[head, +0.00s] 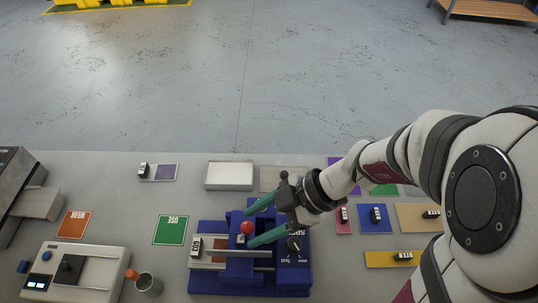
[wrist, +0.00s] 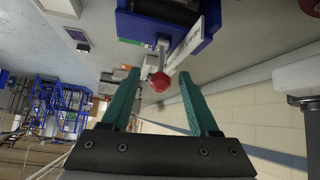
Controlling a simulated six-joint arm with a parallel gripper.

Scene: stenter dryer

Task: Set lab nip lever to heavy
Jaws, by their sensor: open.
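The lab nip (head: 275,280) is a blue machine at the front middle of the table, with rollers and a dial. Its lever has a red ball knob (head: 247,228), which also shows in the wrist view (wrist: 160,82) on a short metal rod. My gripper (head: 248,226) has two teal fingers, open, one on each side of the red knob in the head view. In the wrist view the knob appears between and just beyond the fingertips (wrist: 158,80); I cannot tell whether either finger touches it.
A white tray (head: 229,175) lies behind the machine. A green card (head: 171,230), an orange card (head: 74,224) and a metal cup (head: 148,284) are to the left. Several coloured swatches with black-and-white tags, such as a blue one (head: 375,218), lie right, under and beside my arm.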

